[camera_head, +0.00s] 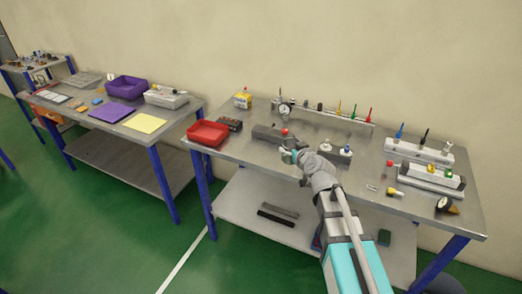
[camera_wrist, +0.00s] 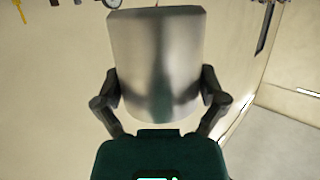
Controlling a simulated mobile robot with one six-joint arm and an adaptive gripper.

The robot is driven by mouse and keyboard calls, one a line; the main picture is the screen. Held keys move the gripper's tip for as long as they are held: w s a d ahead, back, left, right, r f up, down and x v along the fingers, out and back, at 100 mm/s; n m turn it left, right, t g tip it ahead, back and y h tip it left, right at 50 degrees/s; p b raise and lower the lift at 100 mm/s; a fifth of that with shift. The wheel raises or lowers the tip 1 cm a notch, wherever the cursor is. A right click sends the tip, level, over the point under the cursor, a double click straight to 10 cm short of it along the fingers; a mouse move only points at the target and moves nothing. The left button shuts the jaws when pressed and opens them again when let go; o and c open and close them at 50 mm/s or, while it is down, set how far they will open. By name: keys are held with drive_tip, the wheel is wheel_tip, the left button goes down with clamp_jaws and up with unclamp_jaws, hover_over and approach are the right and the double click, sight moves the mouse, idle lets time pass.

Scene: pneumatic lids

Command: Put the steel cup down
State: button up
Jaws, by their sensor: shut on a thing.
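The steel cup (camera_wrist: 157,55) is a plain, shiny grey cylinder that fills the middle of the wrist view. My gripper (camera_wrist: 160,88) is shut on it, with one dark finger against each side. In the head view my gripper (camera_head: 292,155) is over the middle of the right-hand steel table (camera_head: 235,150), near a grey block. The cup is too small there to make out clearly. I cannot tell whether its base touches the table.
A red tray (camera_head: 208,133) stands at the table's left front, beside a dark box (camera_head: 230,124). A rack with coloured tools (camera_head: 335,115) runs along the back. Bare steel lies left of my gripper.

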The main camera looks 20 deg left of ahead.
drive_tip(key=shift+w, duration=0.1)
drive_tip(key=d+f+b+x, duration=0.15)
drive_tip(key=b+x, duration=0.35)
drive_tip(key=x, duration=0.5)
drive_tip(key=b, duration=0.4)
hover_over(279, 162)
drive_tip(key=f, duration=0.4)
drive_tip(key=shift+s+d+f, duration=0.1)
drive_tip(key=shift+s+f, duration=0.25)
drive_tip(key=shift+f, duration=0.1)
drive_tip(key=shift+w+a+f+b, duration=0.25)
drive_tip(key=shift+w+f+b, duration=0.2)
drive_tip(key=shift+b, duration=0.25)
drive_tip(key=shift+s+f+b, duration=0.1)
drive_tip(key=shift+f+b, duration=1.3)
drive_tip(key=shift+f, duration=0.05)
drive_tip(key=shift+f, duration=0.15)
